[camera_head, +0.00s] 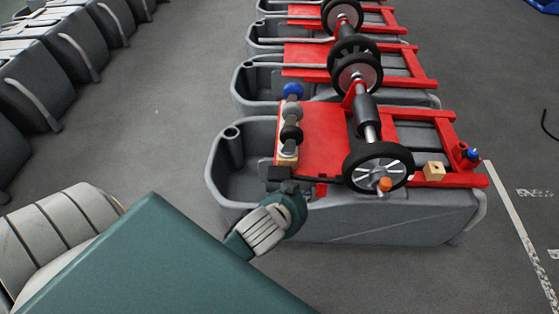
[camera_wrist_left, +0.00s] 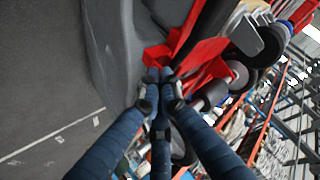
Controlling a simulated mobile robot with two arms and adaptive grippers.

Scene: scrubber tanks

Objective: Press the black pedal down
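A small black part (camera_head: 279,173), which may be the black pedal, sits at the near left corner of the red frame on the nearest grey tank (camera_head: 345,218). My left gripper (camera_head: 291,187) is right at this part, by the tank's near edge; I cannot tell whether they touch. In the left wrist view, my left gripper's blue fingers (camera_wrist_left: 160,90) come together at their tips, with nothing seen between them, in front of red frame parts (camera_wrist_left: 185,60). The pedal is not clear there. My right gripper is not in view.
A wheel (camera_head: 378,166) with an orange knob and a roller shaft are right of my gripper. A rod with blue, grey and black knobs (camera_head: 291,112) stands close behind it. More tanks line up behind and at left. Grey floor (camera_head: 150,130) is free between the rows.

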